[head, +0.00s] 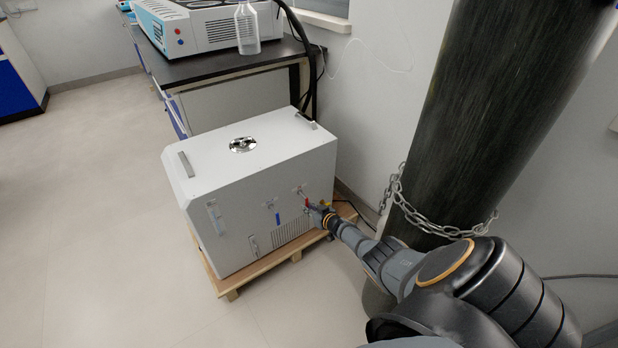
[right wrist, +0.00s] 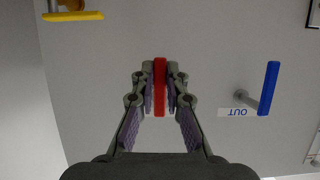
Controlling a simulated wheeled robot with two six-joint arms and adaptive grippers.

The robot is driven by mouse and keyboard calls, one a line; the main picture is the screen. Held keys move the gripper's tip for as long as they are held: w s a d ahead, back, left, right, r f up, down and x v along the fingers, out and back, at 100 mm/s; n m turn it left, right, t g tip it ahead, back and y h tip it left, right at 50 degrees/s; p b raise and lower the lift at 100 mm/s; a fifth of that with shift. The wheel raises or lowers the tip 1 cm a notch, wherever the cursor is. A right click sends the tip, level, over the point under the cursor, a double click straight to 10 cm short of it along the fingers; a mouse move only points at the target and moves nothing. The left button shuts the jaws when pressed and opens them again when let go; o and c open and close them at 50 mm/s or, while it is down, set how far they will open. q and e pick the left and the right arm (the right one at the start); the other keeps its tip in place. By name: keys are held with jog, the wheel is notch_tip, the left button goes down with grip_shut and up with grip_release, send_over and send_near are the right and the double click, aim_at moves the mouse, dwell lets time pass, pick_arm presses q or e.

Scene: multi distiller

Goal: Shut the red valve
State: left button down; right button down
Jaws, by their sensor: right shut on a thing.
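The red valve (head: 307,203) is on the front face of the white box-shaped unit (head: 240,170). In the right wrist view its red handle (right wrist: 160,88) is a narrow bar running up and down the picture, roughly parallel to the blue handle. My right gripper (head: 312,207) reaches the unit from the right. In the right wrist view my right gripper (right wrist: 160,90) is shut on the red handle, with one finger on each side. The valve's stem is hidden behind the handle. My left gripper is not in view.
A blue valve handle (right wrist: 269,88) is beside the red one, near an "OUT" label (right wrist: 237,112). A yellow handle (right wrist: 75,16) lies crosswise on the other side. The unit stands on a wooden pallet (head: 265,262). A chained dark cylinder (head: 480,120) stands close to my right arm.

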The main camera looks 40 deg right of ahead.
jog(key=shift+s, duration=0.1)
jog(key=c, duration=1.4)
grip_release()
jog(key=shift+o, duration=0.2)
jog(key=v, duration=0.7)
jog(key=shift+s, duration=0.2)
